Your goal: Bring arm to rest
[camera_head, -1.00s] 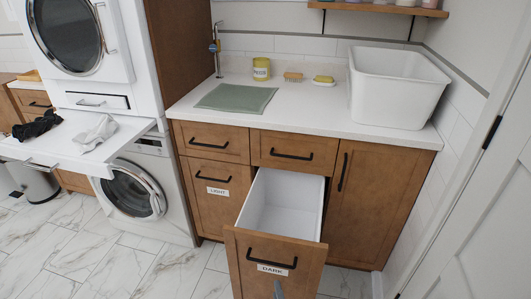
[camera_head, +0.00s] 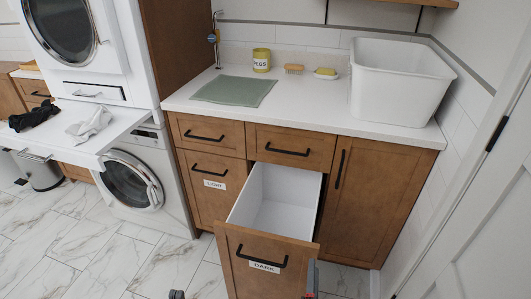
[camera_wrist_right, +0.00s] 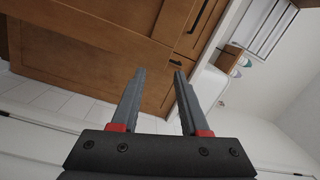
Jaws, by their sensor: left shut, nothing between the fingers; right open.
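My right gripper (camera_head: 312,278) shows at the bottom of the head view, beside the right side of the pulled-out drawer front (camera_head: 238,262) labelled DARK. In the right wrist view its two grey fingers (camera_wrist_right: 160,75) with red bases stand apart, with nothing between them. Brown cabinet fronts (camera_wrist_right: 85,45) lie beyond the fingers. My left gripper (camera_head: 176,294) shows only as a small dark tip at the bottom edge of the head view, over the floor; it is shut and empty. The rest of both arms is out of the head view.
The DARK drawer stands far out, and its white inside (camera_head: 283,195) looks empty. The LIGHT front (camera_head: 211,180) is closed. A pull-out shelf (camera_head: 60,138) with dark and grey cloths juts out at the left. A white door (camera_head: 470,220) is at the right. Marble floor lies free at lower left.

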